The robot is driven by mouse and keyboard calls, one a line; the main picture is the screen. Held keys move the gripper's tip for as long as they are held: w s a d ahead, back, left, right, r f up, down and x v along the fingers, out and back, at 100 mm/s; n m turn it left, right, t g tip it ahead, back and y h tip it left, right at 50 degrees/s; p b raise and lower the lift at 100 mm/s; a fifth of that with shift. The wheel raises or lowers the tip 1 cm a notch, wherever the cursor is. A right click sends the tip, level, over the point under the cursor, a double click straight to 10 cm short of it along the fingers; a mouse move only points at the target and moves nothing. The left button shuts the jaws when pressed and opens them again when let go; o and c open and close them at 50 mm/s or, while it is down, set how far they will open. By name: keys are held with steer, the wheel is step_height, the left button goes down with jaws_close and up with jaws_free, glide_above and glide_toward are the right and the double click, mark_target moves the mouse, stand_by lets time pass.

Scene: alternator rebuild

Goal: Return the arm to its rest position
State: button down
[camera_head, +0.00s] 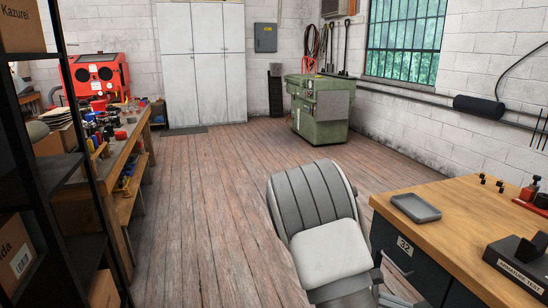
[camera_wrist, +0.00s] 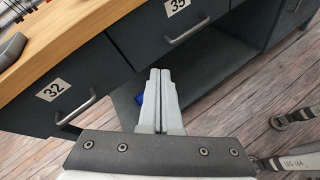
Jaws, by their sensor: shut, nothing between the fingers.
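My gripper (camera_wrist: 160,74) shows in the wrist view with its two pale fingers together, shut and empty. It is in front of the workbench's dark drawers, below the wooden top. My gripper and arm do not show in the head view.
The workbench (camera_head: 458,212) at right holds a grey tray (camera_head: 415,207) and a black armature tester (camera_head: 518,268). A grey chair (camera_head: 322,222) stands beside it. A cluttered bench (camera_head: 131,152) and dark shelving (camera_head: 60,170) stand at left. The middle floor (camera_head: 205,190) is clear.

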steer(key=s+a+r+m+t+y, duration=0.3)
steer(key=s+a+r+m+y, duration=0.3)
steer(key=s+a+r, duration=0.3)
steer(key=s+a+r+m+t+y, duration=0.3)
steer(key=s+a+r+m+y, duration=0.35)
steer(key=s+r, duration=0.35)
step_height(320, 180, up, 14)
steer(key=p, duration=1.3)
steer(key=shift+w+a+r+t, duration=0.2)
steer(key=shift+a+t, duration=0.05)
steer(key=shift+t, duration=0.05)
steer(key=shift+d+y, duration=0.1)
steer(key=shift+y, duration=0.15)
